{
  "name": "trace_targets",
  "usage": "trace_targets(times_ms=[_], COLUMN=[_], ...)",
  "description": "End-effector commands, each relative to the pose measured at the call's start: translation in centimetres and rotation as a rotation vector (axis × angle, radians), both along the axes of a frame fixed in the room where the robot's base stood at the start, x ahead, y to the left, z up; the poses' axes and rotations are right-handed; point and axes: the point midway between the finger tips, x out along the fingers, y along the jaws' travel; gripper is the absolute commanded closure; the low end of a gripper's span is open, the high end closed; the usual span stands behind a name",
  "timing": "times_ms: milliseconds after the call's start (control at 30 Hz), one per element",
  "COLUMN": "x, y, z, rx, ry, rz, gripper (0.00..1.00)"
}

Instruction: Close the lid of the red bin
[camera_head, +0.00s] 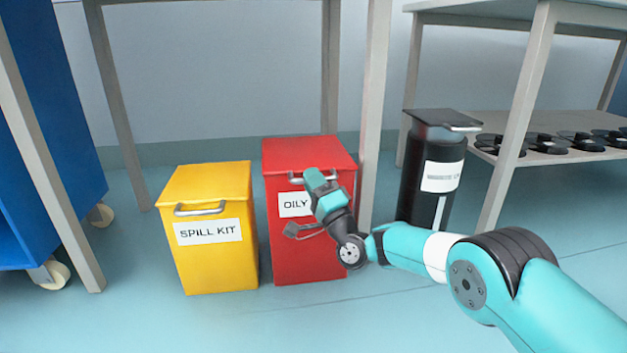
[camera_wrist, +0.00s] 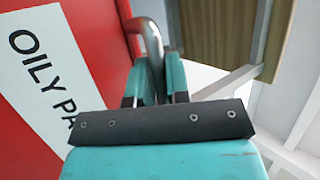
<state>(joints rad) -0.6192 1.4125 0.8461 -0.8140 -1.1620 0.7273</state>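The red bin (camera_head: 300,255) stands on the floor in the head view, with a white label that starts "OILY". Its red lid (camera_head: 305,152) lies flat or nearly flat across the top; I cannot see whether a thin gap is left at the front. A grey bar handle sits at the front edge, partly hidden by my gripper (camera_head: 318,182). In the wrist view the handle (camera_wrist: 151,38) runs down between the two fingers of my gripper (camera_wrist: 160,75), which are close together around it. The red front and label fill the left of that view.
A yellow bin (camera_head: 215,262) labelled "SPILL KIT" stands close on the left, its lid down. A black bin (camera_head: 415,185) stands at the right, beyond a table leg (camera_head: 374,110). A shelf (camera_head: 548,150) with dark spools is farther right. A blue cabinet (camera_head: 50,120) is far left.

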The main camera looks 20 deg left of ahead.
Motion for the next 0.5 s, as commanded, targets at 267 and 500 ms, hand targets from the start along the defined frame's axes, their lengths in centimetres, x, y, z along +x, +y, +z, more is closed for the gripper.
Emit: trace_targets(times_ms=[267, 500], x=[0.0, -0.25], y=[-0.1, -0.5], z=[-0.49, -0.65], rx=[-0.007, -0.007], ry=[0.005, 0.006], rz=[0.0, 0.0], gripper=[0.61, 0.61])
